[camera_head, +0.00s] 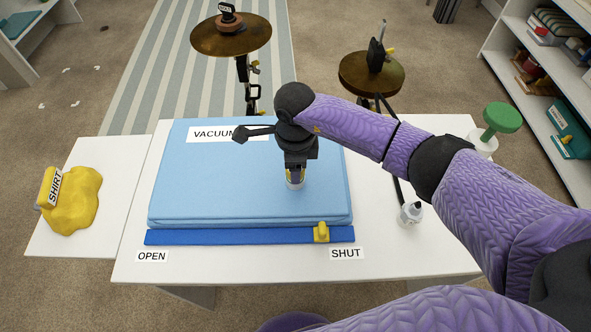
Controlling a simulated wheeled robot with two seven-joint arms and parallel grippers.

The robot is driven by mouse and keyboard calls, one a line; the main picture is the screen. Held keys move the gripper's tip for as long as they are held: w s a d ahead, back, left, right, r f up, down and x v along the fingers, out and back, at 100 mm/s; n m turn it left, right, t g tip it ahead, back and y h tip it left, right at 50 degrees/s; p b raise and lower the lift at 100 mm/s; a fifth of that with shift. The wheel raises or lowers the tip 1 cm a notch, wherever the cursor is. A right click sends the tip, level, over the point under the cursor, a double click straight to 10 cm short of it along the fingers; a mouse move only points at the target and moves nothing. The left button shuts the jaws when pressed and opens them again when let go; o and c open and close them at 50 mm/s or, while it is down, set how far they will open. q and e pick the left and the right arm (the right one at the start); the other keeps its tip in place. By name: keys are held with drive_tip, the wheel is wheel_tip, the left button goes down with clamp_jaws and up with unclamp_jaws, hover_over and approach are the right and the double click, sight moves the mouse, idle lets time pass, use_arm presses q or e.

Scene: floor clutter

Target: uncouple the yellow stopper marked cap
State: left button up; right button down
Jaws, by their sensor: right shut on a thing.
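My right gripper (295,172) points down over the right half of a light blue vacuum bag (200,195) lying flat on the table. It is shut on a small yellow stopper (289,176), of which only slivers show between the fingers. The stopper's marking is hidden. A pale grey round valve (296,184) shows just under the fingertips, on the bag's top. I cannot tell whether the stopper still touches it. My left gripper is out of view.
A dark blue strip (230,237) with a yellow slider (321,232) near the SHUT label runs along the bag's front. A yellow shirt (82,205) lies left. A white bottle (411,212) and green knob (502,117) stand right. Cymbals (230,36) stand behind.

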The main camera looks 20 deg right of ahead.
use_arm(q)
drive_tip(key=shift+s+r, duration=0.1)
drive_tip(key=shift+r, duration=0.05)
use_arm(e)
drive_tip(key=shift+r, duration=0.15)
drive_tip(key=shift+r, duration=0.25)
drive_tip(key=shift+r+p, duration=1.35)
drive_tip(key=shift+r, duration=0.1)
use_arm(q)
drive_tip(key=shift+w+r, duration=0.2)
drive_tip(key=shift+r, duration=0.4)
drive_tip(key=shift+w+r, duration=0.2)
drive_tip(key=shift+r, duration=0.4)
use_arm(e)
drive_tip(key=shift+f, duration=0.1)
